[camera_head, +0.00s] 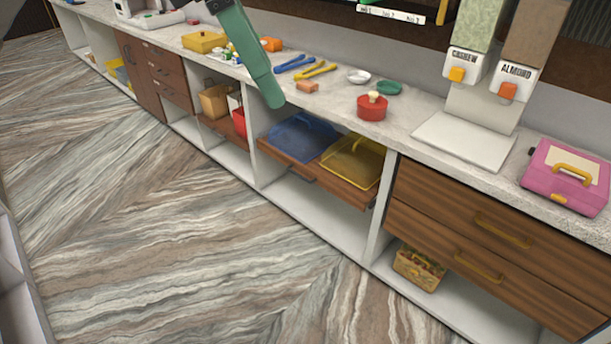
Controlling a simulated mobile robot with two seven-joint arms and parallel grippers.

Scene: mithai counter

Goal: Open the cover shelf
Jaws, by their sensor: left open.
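The cover shelf (328,185) is a brown wooden board in an open bay under the counter, with a dark handle (301,174) on its front. Its front looks roughly level with the bay dividers. A blue cover (298,134) lies on its left part and a yellow cover (352,160) on its right part. My left gripper (270,97) comes in from the top as a long green finger. It is open and empty, and appears above the counter edge, up and left of the shelf. Its other finger does not show clearly. My right gripper is out of view.
The marble counter (330,107) holds a red pot (372,106), blue tongs (294,64), yellow tongs (315,71) and a pink box (567,177). Wooden drawers (480,240) stand right of the shelf. The floor (150,220) in front is clear.

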